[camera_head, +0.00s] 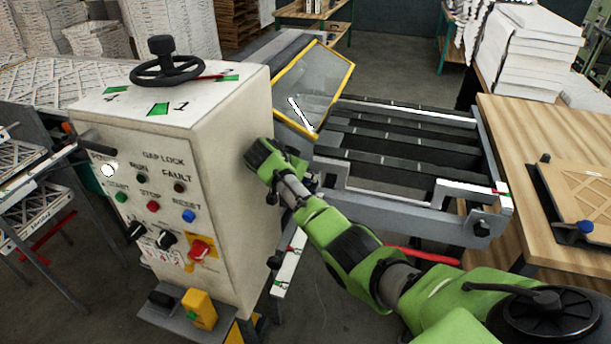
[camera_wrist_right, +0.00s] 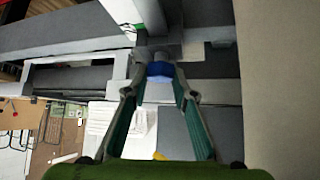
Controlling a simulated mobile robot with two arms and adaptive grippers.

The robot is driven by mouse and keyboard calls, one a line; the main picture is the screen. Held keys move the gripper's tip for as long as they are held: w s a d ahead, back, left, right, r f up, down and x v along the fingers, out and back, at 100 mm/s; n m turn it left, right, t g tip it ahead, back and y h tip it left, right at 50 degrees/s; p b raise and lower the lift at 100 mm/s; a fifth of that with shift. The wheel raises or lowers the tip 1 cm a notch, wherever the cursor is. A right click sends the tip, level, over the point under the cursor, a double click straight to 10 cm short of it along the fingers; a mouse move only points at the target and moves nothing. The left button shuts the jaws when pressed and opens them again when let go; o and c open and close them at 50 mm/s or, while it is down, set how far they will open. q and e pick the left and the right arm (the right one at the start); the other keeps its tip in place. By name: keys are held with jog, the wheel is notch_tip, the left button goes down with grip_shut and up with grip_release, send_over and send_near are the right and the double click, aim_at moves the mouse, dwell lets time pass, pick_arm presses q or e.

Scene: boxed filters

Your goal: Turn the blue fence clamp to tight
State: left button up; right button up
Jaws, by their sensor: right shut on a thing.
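The blue clamp (camera_wrist_right: 160,70) shows in the right wrist view as a small blue part on a grey fitting, between the fingertips of my right gripper (camera_wrist_right: 159,78). The two fingers are shut on it from either side. The clamp's lower face looks pale, and I cannot read any tight mark or its turn. In the head view my green right arm reaches in from the lower right to the side of the machine cabinet (camera_head: 228,165). Its fingers and the held clamp are hidden there. My left gripper is in neither view.
The cabinet carries a handwheel (camera_head: 167,68), buttons and a red switch (camera_head: 201,249). A yellow-framed guard (camera_head: 314,85) and slatted grey bed (camera_head: 405,150) lie behind my arm. A wooden bench (camera_head: 540,135) at right holds a board with a blue knob (camera_head: 586,227).

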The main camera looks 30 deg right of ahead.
jog(key=o, duration=0.8)
jog(key=shift+o, duration=0.2)
